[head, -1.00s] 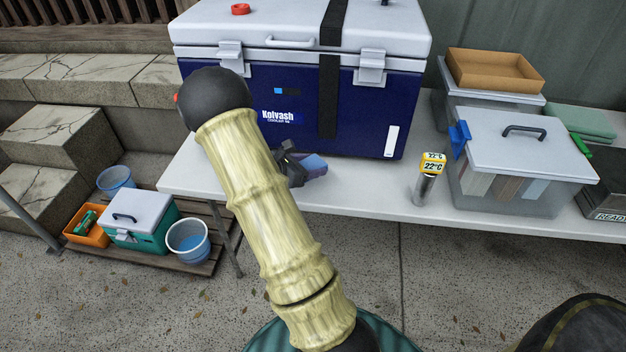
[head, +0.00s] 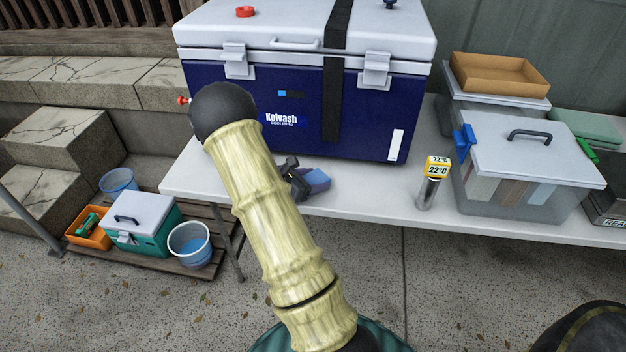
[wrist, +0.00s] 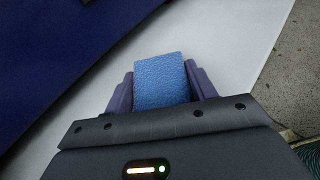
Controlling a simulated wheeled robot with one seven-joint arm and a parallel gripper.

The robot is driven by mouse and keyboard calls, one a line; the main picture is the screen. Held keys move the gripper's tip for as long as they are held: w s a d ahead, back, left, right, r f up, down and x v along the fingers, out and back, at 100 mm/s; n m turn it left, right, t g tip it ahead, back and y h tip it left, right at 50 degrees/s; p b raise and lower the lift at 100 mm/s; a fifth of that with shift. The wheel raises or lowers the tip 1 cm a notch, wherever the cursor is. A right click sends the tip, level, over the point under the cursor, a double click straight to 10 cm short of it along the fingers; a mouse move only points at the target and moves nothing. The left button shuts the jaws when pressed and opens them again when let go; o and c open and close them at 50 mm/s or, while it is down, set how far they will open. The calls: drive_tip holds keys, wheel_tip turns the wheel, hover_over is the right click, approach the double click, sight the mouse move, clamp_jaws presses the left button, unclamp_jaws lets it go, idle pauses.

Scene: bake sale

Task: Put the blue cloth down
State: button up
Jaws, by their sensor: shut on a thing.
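The blue cloth (wrist: 161,80) is a small textured blue block-like piece between the two purple fingers of my gripper (wrist: 160,88) in the wrist view. My gripper is shut on it. In the head view, my gripper (head: 303,182) and the blue cloth (head: 317,178) are over the front part of the white table (head: 375,192), just in front of the big cooler. My arm hides part of the gripper. I cannot tell whether the cloth touches the table top.
A dark blue cooler (head: 375,115) with a white lid stands behind my gripper. To the right are a yellow-topped thermometer (head: 433,180) and a lidded clear bin (head: 530,180). The table between cloth and thermometer is clear. A low wooden platform (head: 185,268) holds buckets at left.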

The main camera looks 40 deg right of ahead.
drive_tip(key=o, duration=0.7)
drive_tip(key=shift+f, duration=0.1)
drive_tip(key=shift+r, duration=0.2)
drive_tip(key=p+v, duration=0.2)
drive_tip(key=v, duration=1)
drive_tip(key=shift+f, duration=0.1)
